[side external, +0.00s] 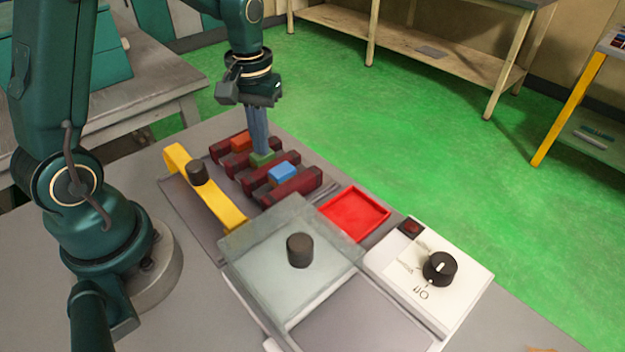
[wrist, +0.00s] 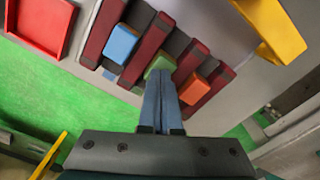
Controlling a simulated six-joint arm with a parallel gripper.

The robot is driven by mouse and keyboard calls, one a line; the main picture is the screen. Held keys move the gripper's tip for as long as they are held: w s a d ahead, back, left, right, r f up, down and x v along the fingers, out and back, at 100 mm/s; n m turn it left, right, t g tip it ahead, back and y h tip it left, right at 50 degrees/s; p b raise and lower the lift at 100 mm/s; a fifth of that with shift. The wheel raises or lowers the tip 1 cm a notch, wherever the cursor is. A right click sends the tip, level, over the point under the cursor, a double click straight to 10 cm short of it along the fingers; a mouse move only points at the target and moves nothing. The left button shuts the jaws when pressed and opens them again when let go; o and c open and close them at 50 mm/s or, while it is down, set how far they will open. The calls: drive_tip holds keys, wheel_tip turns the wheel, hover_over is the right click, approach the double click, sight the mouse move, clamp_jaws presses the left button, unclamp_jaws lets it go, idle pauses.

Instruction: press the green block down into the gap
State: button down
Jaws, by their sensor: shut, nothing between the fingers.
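The green block (side external: 262,158) sits between two dark red bars of the slotted fixture (side external: 297,187), in the middle gap. It also shows in the wrist view (wrist: 159,66), just beyond my fingertips. My gripper (side external: 262,150) points down with its fingers shut together and empty, the tips at the top of the green block. In the wrist view the shut fingers (wrist: 158,84) overlap the near part of the block. Whether the tips touch it, and how deep the block sits, I cannot tell.
An orange block (side external: 241,143) and a blue block (side external: 282,173) lie in the gaps on either side. A yellow handle piece (side external: 205,188), a clear cover with a black knob (side external: 300,250), a red tray (side external: 354,213) and a white control box (side external: 428,275) stand nearby.

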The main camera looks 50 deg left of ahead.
drive_tip(key=shift+s, duration=0.15)
drive_tip(key=shift+r, duration=3.5)
drive_tip(key=s+d+r+m+t, duration=0.2)
drive_tip(key=s+d+r+t, duration=0.1)
drive_tip(key=s+d+r, duration=0.25)
drive_tip(key=s+d+f+m+t, duration=0.2)
drive_tip(key=s+m, duration=0.2)
drive_tip(key=s, duration=0.1)
drive_tip(key=shift+s+f+t, duration=0.15)
drive_tip(key=shift+s+t, duration=0.1)
drive_tip(key=shift+t, duration=0.05)
